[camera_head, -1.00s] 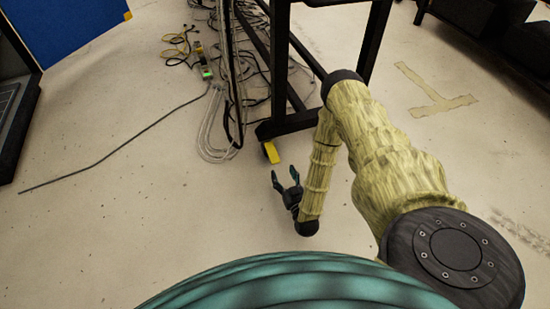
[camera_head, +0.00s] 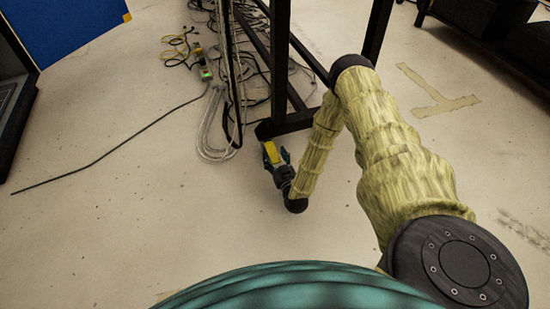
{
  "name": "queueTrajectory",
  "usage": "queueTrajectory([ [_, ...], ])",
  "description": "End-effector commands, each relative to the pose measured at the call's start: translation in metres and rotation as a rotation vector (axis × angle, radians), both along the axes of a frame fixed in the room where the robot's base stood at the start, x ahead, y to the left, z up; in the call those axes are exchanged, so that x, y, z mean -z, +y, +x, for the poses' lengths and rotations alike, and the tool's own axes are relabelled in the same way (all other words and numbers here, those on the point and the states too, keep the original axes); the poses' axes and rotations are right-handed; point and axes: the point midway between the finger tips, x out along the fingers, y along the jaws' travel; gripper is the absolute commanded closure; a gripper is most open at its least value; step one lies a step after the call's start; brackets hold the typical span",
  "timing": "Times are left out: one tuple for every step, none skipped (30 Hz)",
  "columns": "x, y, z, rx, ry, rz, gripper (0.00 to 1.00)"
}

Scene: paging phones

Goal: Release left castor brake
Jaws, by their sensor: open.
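The left castor brake is a yellow pedal (camera_head: 271,153) at the near left foot of the dark frame (camera_head: 295,122), low above the floor. Whether the fingers touch the pedal cannot be told from here. The castor wheel itself is mostly hidden behind the pedal and fingers.
Several cables (camera_head: 218,130) hang and coil on the floor left of the frame, close to the foot. A power strip (camera_head: 205,72) with a green light lies farther back. A blue panel (camera_head: 65,25) stands at upper left. The floor in front is clear.

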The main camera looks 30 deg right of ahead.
Motion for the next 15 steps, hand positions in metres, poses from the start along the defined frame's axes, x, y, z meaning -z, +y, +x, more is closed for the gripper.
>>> queueTrajectory([
  [-0.0001, -0.0001, -0.0001, 0.0, 0.0, 0.0, 0.41],
  [-0.0001, -0.0001, -0.0001, 0.0, 0.0, 0.0, 0.41],
  [-0.0001, -0.0001, -0.0002, 0.0, 0.0, 0.0, 0.41],
  [0.0, 0.0, -0.0003, 0.0, 0.0, 0.0, 0.47],
  [0.0, 0.0, -0.0003, 0.0, 0.0, 0.0, 0.52],
  [0.0, 0.0, -0.0003, 0.0, 0.0, 0.0, 0.59],
  [0.0, 0.0, -0.0004, 0.0, 0.0, 0.0, 0.65],
  [0.0, 0.0, -0.0004, 0.0, 0.0, 0.0, 0.7],
  [0.0001, 0.0, -0.0004, 0.0, 0.0, 0.0, 0.78],
  [0.0001, 0.0, -0.0004, 0.0, 0.0, 0.0, 0.83],
  [0.0001, 0.0, -0.0005, 0.0, 0.0, 0.0, 0.88],
  [0.0001, 0.0, -0.0005, 0.0, 0.0, 0.0, 0.96],
  [0.0001, 0.0, -0.0005, 0.0, 0.0, 0.0, 1.0],
  [0.0001, 0.0, -0.0005, 0.0, 0.0, 0.0, 1.0],
  [0.0001, 0.0, -0.0006, 0.0, 0.0, 0.0, 1.0],
])
